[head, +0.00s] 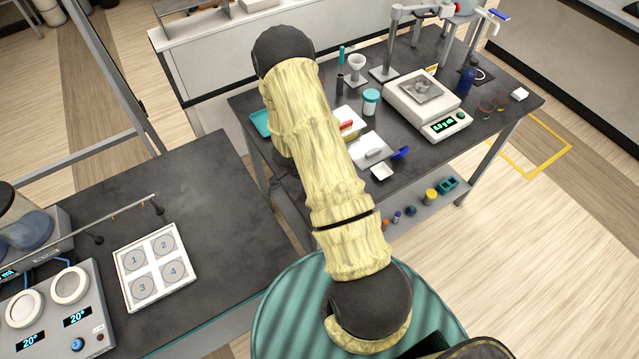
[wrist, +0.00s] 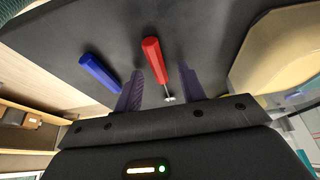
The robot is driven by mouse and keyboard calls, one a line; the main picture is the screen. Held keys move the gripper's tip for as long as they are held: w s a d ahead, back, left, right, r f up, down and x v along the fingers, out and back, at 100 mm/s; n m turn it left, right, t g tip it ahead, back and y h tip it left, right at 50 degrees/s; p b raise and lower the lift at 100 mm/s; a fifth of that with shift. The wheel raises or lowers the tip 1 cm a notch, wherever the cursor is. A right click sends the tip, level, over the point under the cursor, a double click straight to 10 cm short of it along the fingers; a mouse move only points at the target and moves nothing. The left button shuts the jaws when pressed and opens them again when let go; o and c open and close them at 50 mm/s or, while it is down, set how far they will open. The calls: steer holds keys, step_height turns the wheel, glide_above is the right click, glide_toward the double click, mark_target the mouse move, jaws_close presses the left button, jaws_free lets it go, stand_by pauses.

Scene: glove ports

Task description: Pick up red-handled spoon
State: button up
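The red-handled spoon (wrist: 156,62) lies on the dark bench top in the wrist view. Its handle points away from my gripper, and its thin metal end reaches back between the two fingers. My gripper (wrist: 162,88) is open, with one purple finger on each side of the metal end. I see no contact between fingers and spoon. The spoon's far metal end is partly hidden by the gripper body. In the head view my arm covers my gripper, and I cannot pick out this spoon there with certainty.
A blue-handled tool (wrist: 100,73) lies just left of the spoon. A cream rounded object (wrist: 275,62) is close on the right. In the head view the bench holds a balance (head: 422,98), a teal-lidded jar (head: 371,103) and a teal tray (head: 261,123).

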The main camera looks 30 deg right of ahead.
steer(key=shift+f, duration=0.15)
jaws_close()
step_height(320, 180, up, 10)
steer(key=shift+p, duration=0.4)
stand_by(0.7)
